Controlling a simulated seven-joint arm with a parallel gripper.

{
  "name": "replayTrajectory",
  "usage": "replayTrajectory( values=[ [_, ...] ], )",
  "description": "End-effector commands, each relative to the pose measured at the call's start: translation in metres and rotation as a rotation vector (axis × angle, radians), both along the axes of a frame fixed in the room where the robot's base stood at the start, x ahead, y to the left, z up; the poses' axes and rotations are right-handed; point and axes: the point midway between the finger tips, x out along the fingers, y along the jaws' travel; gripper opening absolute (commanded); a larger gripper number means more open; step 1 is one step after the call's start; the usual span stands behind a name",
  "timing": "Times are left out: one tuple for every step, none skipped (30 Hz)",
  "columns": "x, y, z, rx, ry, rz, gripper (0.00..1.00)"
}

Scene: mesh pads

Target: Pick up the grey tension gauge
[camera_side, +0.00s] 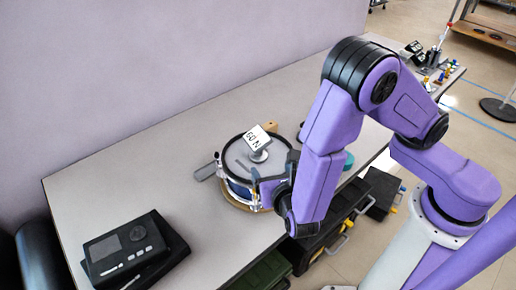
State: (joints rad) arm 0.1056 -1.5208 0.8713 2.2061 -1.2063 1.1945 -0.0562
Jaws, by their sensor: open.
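A round drum (238,185) with a grey top and a blue-and-silver side stands on the table. On its top is a small grey round piece (259,156) with a tilted white plate (256,138) marked "50 N"; this looks like the grey tension gauge. My gripper (256,184) is open at the front right of the drum, below and apart from the gauge in the picture. The wrist hides part of the drum's right side, and the fingertips are small and hard to make out.
A grey block (206,171) lies left of the drum. A black device (126,250) with a round dial is at the table's front left. A teal object (348,160) is partly behind my arm. The table (120,170) is clear at the left, by the wall.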

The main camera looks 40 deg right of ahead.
Motion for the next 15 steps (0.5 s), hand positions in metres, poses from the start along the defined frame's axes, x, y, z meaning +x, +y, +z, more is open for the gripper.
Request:
replayTrajectory(
  values=[
    [0.002, 0.001, -0.002, -0.009, -0.002, 0.008, 0.78],
    [0.004, 0.000, -0.003, -0.012, -0.002, 0.011, 0.78],
    [0.007, -0.001, -0.005, -0.013, -0.002, 0.013, 0.78],
    [0.010, -0.003, -0.006, -0.014, -0.002, 0.012, 0.78],
    [0.013, -0.005, -0.008, -0.014, -0.002, 0.011, 0.78],
    [0.019, -0.009, -0.011, -0.013, -0.001, 0.009, 0.78],
    [0.023, -0.012, -0.013, -0.014, -0.001, 0.008, 0.78],
    [0.028, -0.014, -0.015, -0.013, -0.001, 0.008, 0.78],
    [0.034, -0.017, -0.018, -0.013, -0.001, 0.007, 0.78],
    [0.039, -0.020, -0.020, -0.013, -0.001, 0.009, 0.78],
    [0.043, -0.023, -0.022, -0.013, 0.000, 0.007, 0.78],
    [0.049, -0.025, -0.025, -0.012, -0.001, 0.007, 0.78],
    [0.054, -0.028, -0.027, -0.012, -0.001, 0.007, 0.78],
    [0.059, -0.030, -0.029, -0.012, -0.001, 0.007, 0.78],
    [0.065, -0.034, -0.032, -0.012, -0.001, 0.007, 0.78]
  ],
)
